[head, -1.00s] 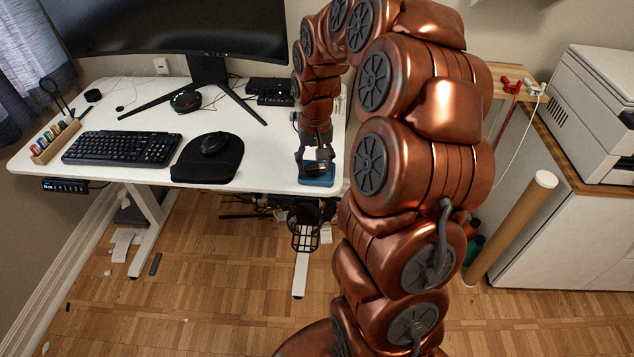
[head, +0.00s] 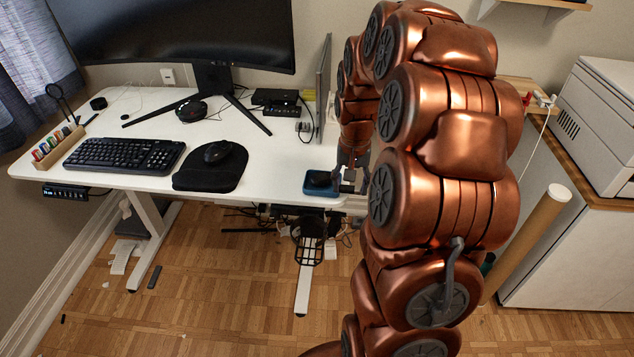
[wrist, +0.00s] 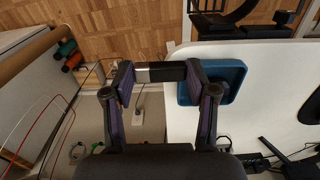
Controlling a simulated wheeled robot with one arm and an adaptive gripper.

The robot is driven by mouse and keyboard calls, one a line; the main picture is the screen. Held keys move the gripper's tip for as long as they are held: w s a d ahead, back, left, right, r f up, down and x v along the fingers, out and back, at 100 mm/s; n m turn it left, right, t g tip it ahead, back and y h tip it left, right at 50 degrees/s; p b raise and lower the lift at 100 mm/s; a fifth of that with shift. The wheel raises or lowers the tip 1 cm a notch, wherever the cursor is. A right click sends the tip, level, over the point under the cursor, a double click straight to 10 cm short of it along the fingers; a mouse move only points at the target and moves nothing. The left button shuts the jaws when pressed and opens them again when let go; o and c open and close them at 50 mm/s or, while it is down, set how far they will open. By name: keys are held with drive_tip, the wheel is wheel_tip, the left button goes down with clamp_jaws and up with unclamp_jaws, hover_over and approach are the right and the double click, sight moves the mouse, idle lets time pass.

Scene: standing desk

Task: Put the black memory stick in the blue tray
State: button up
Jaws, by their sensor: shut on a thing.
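The black memory stick (wrist: 170,71), with a silver plug at its left end, lies lengthwise between the two fingertips of my gripper (wrist: 160,75) in the wrist view. My gripper is shut on it by its ends. The blue tray (wrist: 240,76) sits on the white desk near its corner, and my right finger overlaps the tray's left side in this view. The stick shows left of the tray, across the desk's edge line. In the head view my gripper (head: 349,180) is at the right side of the tray (head: 322,194); the stick is too small to tell there.
The white desk (head: 270,165) holds a keyboard (head: 125,152), a black mouse pad (head: 195,180) with a mouse, and a monitor. A thin upright panel (head: 323,88) stands behind the tray. Cables lie below, left of the desk edge in the wrist view. Desk between pad and tray is clear.

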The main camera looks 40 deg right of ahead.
hover_over(316, 183)
drive_tip(key=s, duration=0.2)
drive_tip(key=shift+w+a+f+p, duration=0.15)
drive_tip(key=shift+a+f+p, duration=0.2)
drive_tip(key=shift+p, duration=0.1)
drive_tip(key=shift+w+f, duration=0.15)
drive_tip(key=shift+f, duration=0.1)
wheel_tip(316, 183, down, 2)
drive_tip(key=shift+f+p, duration=0.1)
drive_tip(key=shift+p, duration=0.2)
drive_tip(key=shift+a+f, duration=0.1)
drive_tip(key=shift+f, duration=0.35)
drive_tip(key=shift+c, duration=0.4)
drive_tip(key=o, duration=0.9)
drive_tip(key=shift+f, duration=0.15)
